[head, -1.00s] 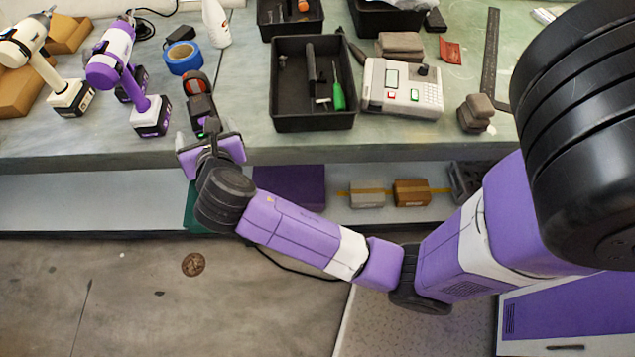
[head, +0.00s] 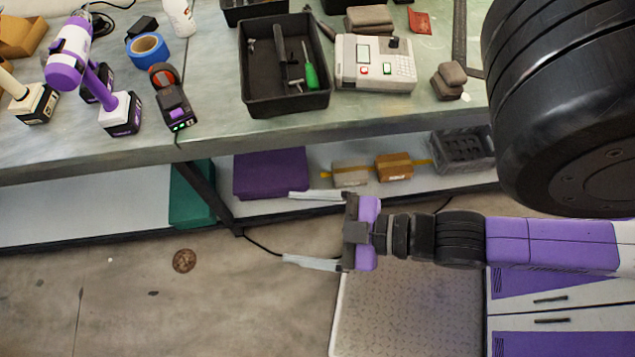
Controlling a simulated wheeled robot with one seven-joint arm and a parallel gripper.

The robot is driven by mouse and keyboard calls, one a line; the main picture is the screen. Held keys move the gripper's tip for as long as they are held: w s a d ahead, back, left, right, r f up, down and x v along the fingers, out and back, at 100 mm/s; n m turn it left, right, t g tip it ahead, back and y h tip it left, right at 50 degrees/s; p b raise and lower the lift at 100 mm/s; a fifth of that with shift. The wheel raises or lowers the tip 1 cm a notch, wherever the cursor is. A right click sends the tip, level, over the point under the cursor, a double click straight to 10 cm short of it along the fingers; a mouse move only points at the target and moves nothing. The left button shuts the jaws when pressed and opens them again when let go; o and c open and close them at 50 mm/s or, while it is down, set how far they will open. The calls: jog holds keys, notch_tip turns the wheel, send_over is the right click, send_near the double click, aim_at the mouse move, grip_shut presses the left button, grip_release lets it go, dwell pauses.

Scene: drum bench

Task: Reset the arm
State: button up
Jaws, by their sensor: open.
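My gripper (head: 300,229) is open and empty in the head view. It points left, in front of the bench's lower shelf and over the floor, with its two pale fingers wide apart. My purple and black arm reaches in from the right edge, roughly level in the picture. The gripper is apart from the bench top (head: 215,85) and touches nothing that I can see. A black device with an orange-red ring and green lights (head: 173,98) stands near the bench's front edge.
A black tray (head: 284,105) with tools and a white keypad device (head: 375,65) stand on the bench. Purple drills (head: 75,50) and blue tape (head: 147,49) are at left. The lower shelf holds a purple box (head: 270,173) and a black crate (head: 462,148).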

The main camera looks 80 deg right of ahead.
jog(key=s+r+m, duration=0.1)
jog(key=m, duration=0.1)
jog(key=s+r+m, duration=0.1)
jog(key=r, duration=0.1)
jog(key=shift+s+a+m+t, duration=0.1)
jog(key=shift+s+m+t, duration=0.2)
jog(key=shift+m, duration=0.1)
dwell(0.9)
